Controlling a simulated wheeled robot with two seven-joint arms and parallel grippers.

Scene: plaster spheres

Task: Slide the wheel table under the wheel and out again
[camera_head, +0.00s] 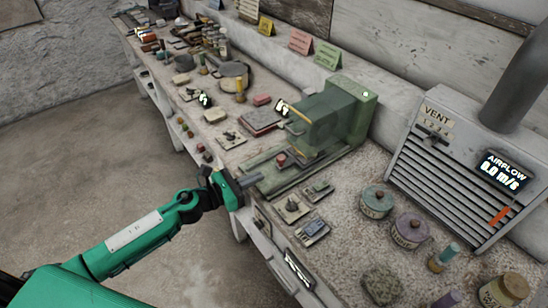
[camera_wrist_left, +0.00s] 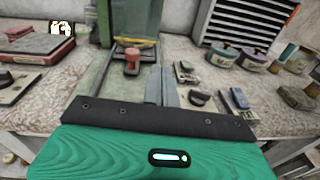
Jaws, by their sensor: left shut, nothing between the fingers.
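The green machine (camera_head: 335,118) stands on the bench against the wall. Its low bed with rails (camera_head: 262,182) runs out toward the bench's front edge. A small sliding table with a red knob (camera_head: 281,160) sits on this bed near the machine body; the knob also shows in the left wrist view (camera_wrist_left: 132,61). The wheel itself I cannot make out clearly. My left gripper (camera_head: 255,179) is shut and empty at the front end of the bed, short of the knob. In the left wrist view its fingers (camera_wrist_left: 161,86) point forward, to the right of the knob. My right gripper is not in view.
Small switch plates (camera_head: 291,208) lie right of the bed, with lidded jars (camera_head: 376,201) beyond. A red book-like block (camera_head: 260,120) lies to the left. A grey vent unit (camera_head: 460,165) stands at right. The floor before the bench is clear.

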